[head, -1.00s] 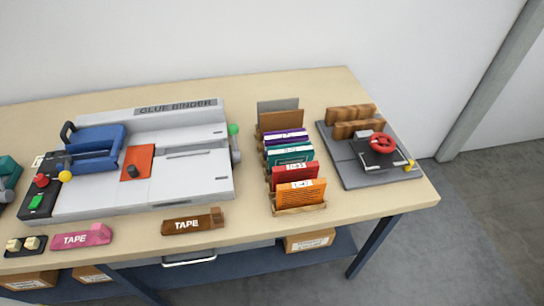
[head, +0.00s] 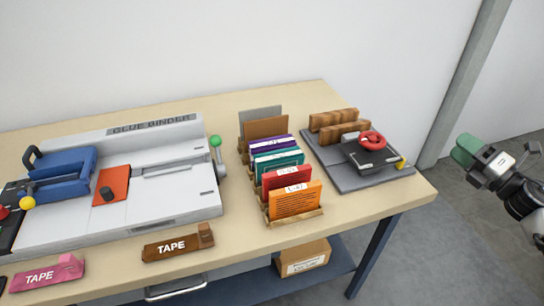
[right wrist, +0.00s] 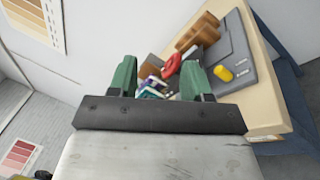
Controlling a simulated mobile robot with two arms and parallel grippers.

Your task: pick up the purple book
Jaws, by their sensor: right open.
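The purple book (head: 270,143) stands upright in a wooden rack (head: 294,217) on the table. It is behind the teal book (head: 278,161) and in front of a brown board (head: 266,127). Only its top and part of its front show. My right gripper (head: 467,150) is at the right of the head view, off the table's right end and well away from the book. In the right wrist view its green fingers (right wrist: 159,68) are apart with nothing gripped; the small, tilted book rack shows far off between them. My left gripper is not in view.
A grey press with a red wheel (head: 373,141) stands right of the rack, on the side towards my right gripper. The glue binder (head: 165,185) is left of the rack. A brown tape block (head: 178,245) lies near the front edge.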

